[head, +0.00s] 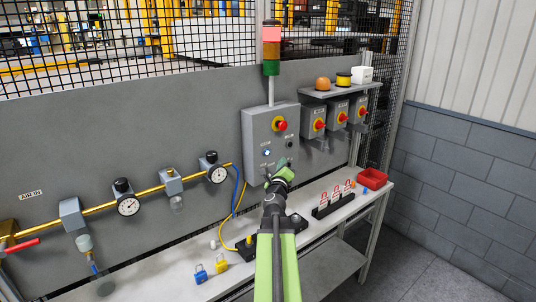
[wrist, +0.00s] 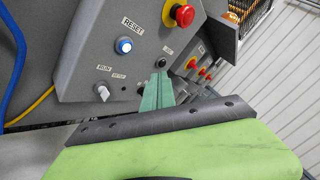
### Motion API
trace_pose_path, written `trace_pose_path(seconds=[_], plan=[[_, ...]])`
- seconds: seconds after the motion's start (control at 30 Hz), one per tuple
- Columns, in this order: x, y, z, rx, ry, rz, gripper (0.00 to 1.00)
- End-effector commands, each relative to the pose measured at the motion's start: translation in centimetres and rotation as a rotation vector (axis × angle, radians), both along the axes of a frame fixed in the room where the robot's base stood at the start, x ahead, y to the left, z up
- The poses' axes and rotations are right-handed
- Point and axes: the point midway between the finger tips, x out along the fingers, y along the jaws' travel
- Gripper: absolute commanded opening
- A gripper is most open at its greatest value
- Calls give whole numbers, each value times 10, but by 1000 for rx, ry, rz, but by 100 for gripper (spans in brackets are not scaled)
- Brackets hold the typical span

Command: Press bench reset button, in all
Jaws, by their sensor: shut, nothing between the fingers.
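The reset button (head: 267,153) is a small round button lit blue-white on the grey control box (head: 255,125) above the bench. In the wrist view the reset button (wrist: 124,46) sits under a RESET label. My gripper (head: 281,163) is shut and empty in front of the lower part of the box. In the wrist view my gripper's green fingertips (wrist: 160,75) appear below and right of the reset button, apart from it. They lie just below a small black button (wrist: 162,61). Whether they touch the box cannot be told.
A red emergency stop (wrist: 183,15) on yellow is above right of the reset button. A RUN/SETUP selector knob (wrist: 102,92) is below it. Several red-yellow switches (head: 319,124) hang to the right. Padlocks (head: 201,274) and a red bin (head: 372,178) are on the bench (head: 170,288).

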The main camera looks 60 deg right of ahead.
Motion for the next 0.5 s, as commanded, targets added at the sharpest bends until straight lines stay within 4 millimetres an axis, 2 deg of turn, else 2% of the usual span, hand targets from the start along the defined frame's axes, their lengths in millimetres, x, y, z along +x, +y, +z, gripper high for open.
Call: trace_pose_path(seconds=[0.03,0.23,0.5], plan=[[10,-4,0,1,-2,2,0],[38,-14,0,0,0,1,0],[59,-20,0,1,0,-1,0]])
